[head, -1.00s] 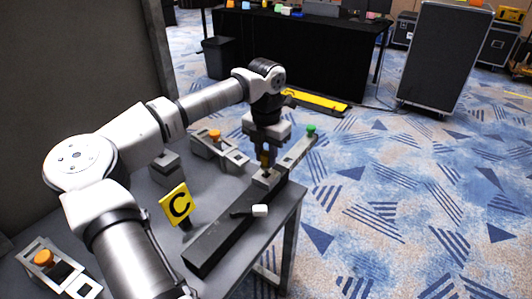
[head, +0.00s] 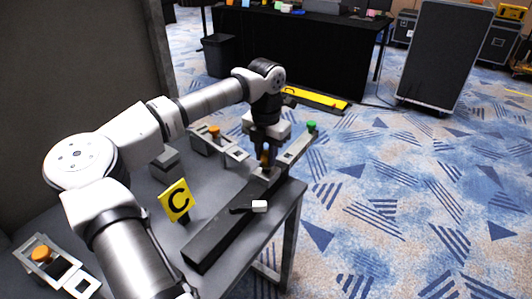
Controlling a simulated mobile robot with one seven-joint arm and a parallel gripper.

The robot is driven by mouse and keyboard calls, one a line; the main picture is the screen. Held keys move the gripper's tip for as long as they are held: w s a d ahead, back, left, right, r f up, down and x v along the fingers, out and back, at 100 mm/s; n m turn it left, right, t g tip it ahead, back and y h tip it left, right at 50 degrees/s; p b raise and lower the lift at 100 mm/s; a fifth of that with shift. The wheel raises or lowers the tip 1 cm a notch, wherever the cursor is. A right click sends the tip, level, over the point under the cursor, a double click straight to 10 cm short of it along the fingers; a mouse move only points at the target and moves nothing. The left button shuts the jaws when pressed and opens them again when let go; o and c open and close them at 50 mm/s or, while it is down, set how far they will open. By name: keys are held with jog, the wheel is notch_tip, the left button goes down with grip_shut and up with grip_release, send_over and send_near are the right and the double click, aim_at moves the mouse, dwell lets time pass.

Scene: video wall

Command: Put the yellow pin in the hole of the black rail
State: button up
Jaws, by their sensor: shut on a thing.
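The black rail (head: 222,236) lies lengthwise along the right part of the grey table. A small grey block (head: 262,175) sits at its far end. My gripper (head: 265,160) points down right above this block. It is shut on the yellow pin (head: 264,159), of which only a small part shows between the fingers. The hole is hidden, and I cannot tell whether the pin's lower end is in it or above it.
A black lever with a white tip (head: 260,206) sticks out beside the rail. A yellow "C" sign (head: 176,201) stands left of it. Grey fixtures with orange knobs (head: 214,131) and a green knob (head: 311,126) stand nearby. The table's right edge is close to the rail.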

jog(key=shift+f+b, duration=0.35)
jog(key=shift+f, duration=0.3)
jog(key=o, duration=1.6)
jog(key=shift+c, duration=0.2)
jog(key=shift+r, duration=0.1)
jog(key=shift+r+p, duration=2.2)
jog(key=shift+r, duration=1.3)
jog(key=shift+f, duration=0.1)
